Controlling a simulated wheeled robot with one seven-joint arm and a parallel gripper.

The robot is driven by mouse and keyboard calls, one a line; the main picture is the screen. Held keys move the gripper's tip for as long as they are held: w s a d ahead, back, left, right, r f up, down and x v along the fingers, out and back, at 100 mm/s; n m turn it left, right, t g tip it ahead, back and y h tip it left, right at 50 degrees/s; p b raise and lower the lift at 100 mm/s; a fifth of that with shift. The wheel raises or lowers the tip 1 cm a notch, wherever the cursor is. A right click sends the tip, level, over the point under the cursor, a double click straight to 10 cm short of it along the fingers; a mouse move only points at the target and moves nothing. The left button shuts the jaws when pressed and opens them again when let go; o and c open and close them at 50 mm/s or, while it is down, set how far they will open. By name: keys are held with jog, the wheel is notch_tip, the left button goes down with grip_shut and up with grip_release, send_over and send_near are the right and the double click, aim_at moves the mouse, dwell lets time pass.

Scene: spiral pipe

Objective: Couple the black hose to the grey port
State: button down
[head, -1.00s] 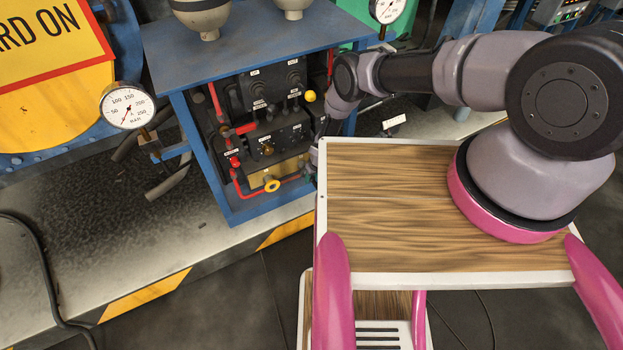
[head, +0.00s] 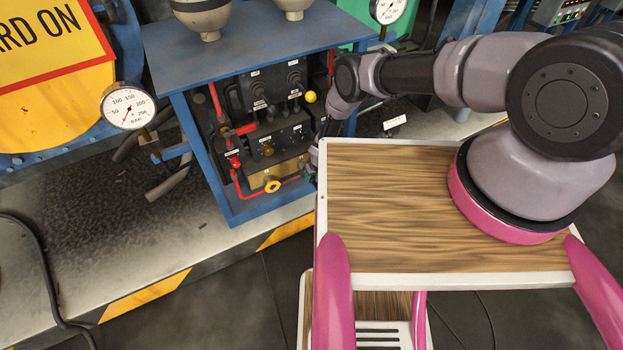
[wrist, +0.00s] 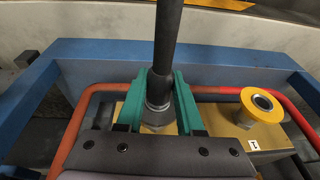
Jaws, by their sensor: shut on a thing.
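In the wrist view my gripper's teal fingers (wrist: 160,92) are shut around the lower end of the black hose (wrist: 168,40). The hose runs up out of the picture, and a grey metal end fitting shows between the fingers. Just below it, a grey hexagonal part, seemingly the grey port (wrist: 152,128), sits against the brass block. The hose end is at or very close to it; I cannot tell whether they are joined. In the head view the grip is mostly hidden behind my wooden-topped body and arm.
A yellow-ringed port (wrist: 262,104) stands on the brass block right of my gripper; it also shows in the head view (head: 272,186). Red pipe (wrist: 80,125) curves round the left side. A blue frame (head: 190,140) encloses the panel. A pressure gauge (head: 128,106) stands to its left.

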jog(key=shift+w+a+r, duration=0.2)
jog(key=shift+w+r, duration=0.1)
jog(key=shift+w, duration=0.25)
jog(key=c, duration=0.8)
grip_release()
jog(key=o, duration=0.3)
jog(key=shift+s+f, duration=0.1)
jog(key=shift+o, duration=0.2)
jog(key=shift+s+d+f, duration=0.1)
jog(key=shift+s, duration=0.05)
jog(key=shift+s, duration=0.1)
